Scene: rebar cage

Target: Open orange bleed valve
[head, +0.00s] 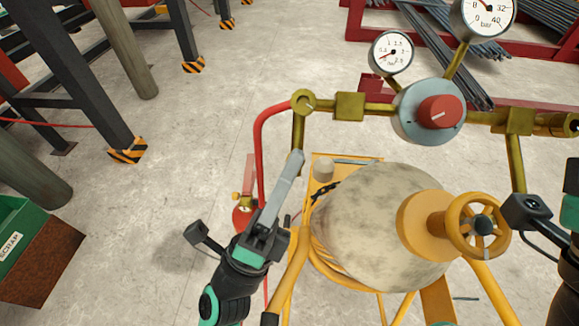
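An orange-yellow handwheel (478,226), the likely bleed valve, sits on an orange flange (425,226) on the right side of a mottled grey tank (370,232). How far the wheel is turned cannot be told. My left gripper (296,160) points up in front of the brass pipe, left of the tank and well apart from the handwheel. Its fingers show as one grey bar, seen edge-on, so its opening is unclear. My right arm shows at the right edge, close to the wheel's right side; its fingers are out of view.
Above the tank, a brass pipe (377,109) carries a grey regulator with a red knob (438,112) and two gauges (391,53) (483,14). A red hose (260,160) hangs at the left. A green scrap bin (28,235) stands far left. Concrete floor there is open.

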